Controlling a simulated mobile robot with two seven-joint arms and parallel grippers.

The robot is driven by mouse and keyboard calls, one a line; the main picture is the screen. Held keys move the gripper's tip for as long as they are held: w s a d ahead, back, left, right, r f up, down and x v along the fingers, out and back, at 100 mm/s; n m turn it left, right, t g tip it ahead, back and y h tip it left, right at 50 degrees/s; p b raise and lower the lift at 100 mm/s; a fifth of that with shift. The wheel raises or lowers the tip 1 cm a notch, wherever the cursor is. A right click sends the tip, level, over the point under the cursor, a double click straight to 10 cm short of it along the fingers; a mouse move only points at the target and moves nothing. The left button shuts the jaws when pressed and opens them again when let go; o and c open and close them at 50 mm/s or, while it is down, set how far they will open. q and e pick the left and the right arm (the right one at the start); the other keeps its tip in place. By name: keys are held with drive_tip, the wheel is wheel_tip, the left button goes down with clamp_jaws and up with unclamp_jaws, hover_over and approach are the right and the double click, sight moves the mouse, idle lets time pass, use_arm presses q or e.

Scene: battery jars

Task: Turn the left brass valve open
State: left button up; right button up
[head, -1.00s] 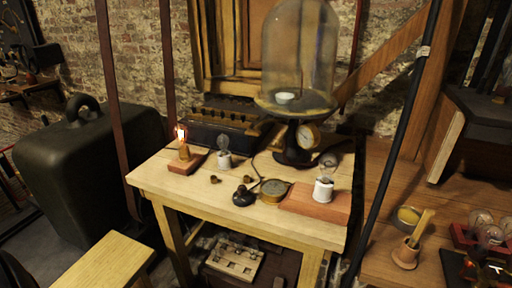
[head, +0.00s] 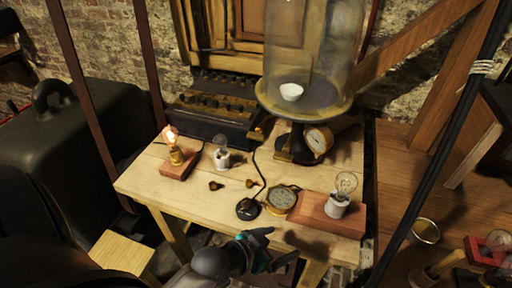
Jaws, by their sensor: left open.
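Two small brass pieces that look like the valves lie on the light wooden table (head: 140,183). The left brass valve (head: 215,186) is left of the right brass valve (head: 250,183). Both are too small to tell how they are turned. My left gripper (head: 279,245) is at the table's front edge, in front of and to the right of the left valve. It is open, apart from both valves, and nothing shows between its fingers. My right gripper is not in view.
A lit bulb (head: 175,155) and an unlit bulb (head: 221,153) stand left. A black knob-like piece (head: 248,209), a round brass gauge (head: 281,199) and a bulb on a red block (head: 312,214) lie near the gripper. A glass bell jar (head: 312,50) stands behind.

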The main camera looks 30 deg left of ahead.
use_arm(q)
drive_tip(key=w+a+r+n+t+y, duration=0.1)
drive_tip(key=w+a+r+n+t, duration=0.1)
drive_tip(key=w+a+r+t, duration=0.3)
drive_tip(key=n+t+y+p, duration=0.1)
drive_tip(key=n+t+y, duration=0.25)
drive_tip(key=y, duration=0.35)
approach(255, 138)
drive_tip(key=shift+g, duration=0.45)
drive_tip(key=x, duration=0.3)
drive_tip(key=b+x, duration=0.1)
drive_tip(key=x, duration=0.7)
drive_tip(key=shift+r, duration=0.4)
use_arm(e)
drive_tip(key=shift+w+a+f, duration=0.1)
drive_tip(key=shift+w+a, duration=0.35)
use_arm(q)
drive_tip(key=c, duration=1.4)
